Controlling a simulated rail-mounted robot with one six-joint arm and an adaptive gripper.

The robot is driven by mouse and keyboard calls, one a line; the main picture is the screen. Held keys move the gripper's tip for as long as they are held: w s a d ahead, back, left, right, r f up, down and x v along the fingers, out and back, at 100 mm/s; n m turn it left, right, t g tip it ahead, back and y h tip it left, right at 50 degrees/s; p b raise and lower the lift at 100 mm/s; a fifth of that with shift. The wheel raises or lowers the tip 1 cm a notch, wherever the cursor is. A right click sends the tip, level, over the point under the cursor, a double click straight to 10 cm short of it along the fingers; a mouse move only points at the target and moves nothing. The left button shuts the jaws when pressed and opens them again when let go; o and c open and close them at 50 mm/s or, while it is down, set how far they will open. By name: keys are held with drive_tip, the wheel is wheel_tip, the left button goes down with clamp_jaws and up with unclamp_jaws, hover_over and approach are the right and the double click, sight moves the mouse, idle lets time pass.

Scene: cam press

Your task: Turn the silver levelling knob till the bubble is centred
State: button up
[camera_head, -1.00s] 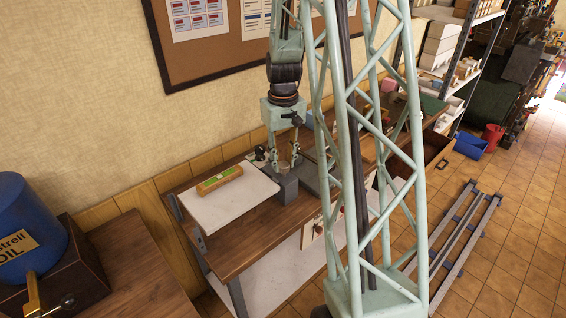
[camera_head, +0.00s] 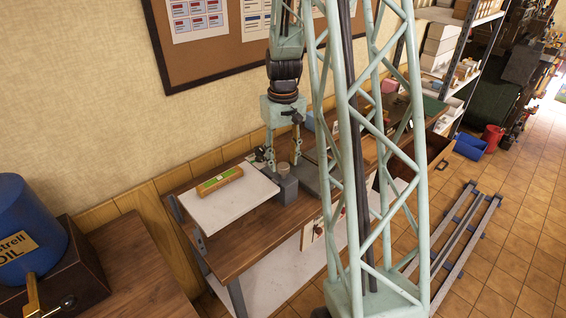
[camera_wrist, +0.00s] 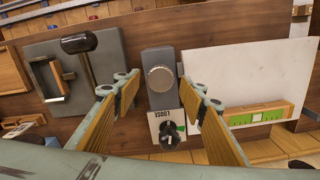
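The silver levelling knob (camera_wrist: 160,78) is a round cap on a grey block (camera_wrist: 158,58) beside the white plate (camera_wrist: 230,65). The knob also shows in the head view (camera_head: 283,169). My gripper (camera_wrist: 161,84) is open, with one finger on each side of the knob and visible gaps between. No contact shows; the exact height of the fingertips over the knob is unclear. A yellow spirit level (camera_wrist: 235,118) with a green vial (camera_wrist: 265,114) lies on the plate, and also shows in the head view (camera_head: 220,180). The bubble is too small to place.
A dark-knobbed lever (camera_wrist: 79,43) stands on the grey plate (camera_wrist: 50,100) at left.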

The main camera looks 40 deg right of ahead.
sight(281, 166)
wheel_tip(281, 166, up, 11)
idle(0.7)
drive_tip(key=shift+f, duration=0.1)
idle(0.5)
drive_tip(key=s+a+r+n+t+b, duration=0.1)
drive_tip(key=s+a+r, duration=0.25)
drive_tip(key=a, duration=0.35)
drive_tip(key=s+a+r+b, duration=0.2)
drive_tip(key=s+a+r, duration=0.1)
drive_tip(key=a+r, duration=0.3)
drive_tip(key=s+a+r+n+t+b, duration=0.1)
drive_tip(key=s+a+r, duration=0.25)
drive_tip(key=a, duration=0.55)
drive_tip(key=s+a+t+b, duration=0.1)
drive_tip(key=s+a, duration=0.5)
drive_tip(key=s, duration=0.3)
drive_tip(key=s+a+n+t+b, duration=0.1)
drive_tip(key=s+a+b, duration=0.1)
drive_tip(key=s+a, duration=0.4)
drive_tip(key=shift+s+n, duration=0.3)
drive_tip(key=shift+s, duration=1.55)
